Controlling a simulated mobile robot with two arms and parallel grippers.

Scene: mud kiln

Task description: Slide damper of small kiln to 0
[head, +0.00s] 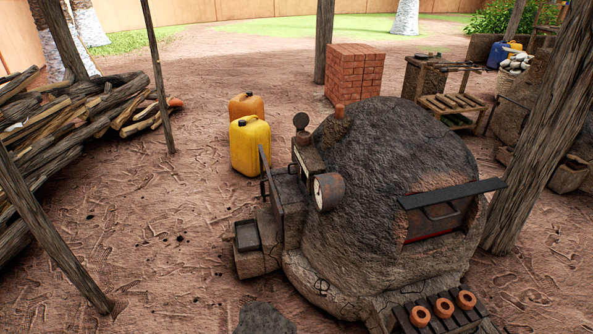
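The kiln (370,150) is a dark, rough clay dome standing right of centre in the head view. A long flat dark plate (452,193) juts out above a recessed front opening (437,218) with a red line along its lower edge. On the kiln's left side are a round pale-faced gauge (322,191), an open metal door (267,178) and an upright piece with a round dark top (301,122). I cannot tell for certain which part is the damper, and no scale is readable. Neither of my grippers is in view.
Small clay pots (443,309) sit on a slatted rack at the kiln's lower right. Yellow (250,147) and orange (246,106) jerrycans stand behind. A post (535,130) rises close right. Stacked firewood (75,110) fills the left; the dirt floor between is open.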

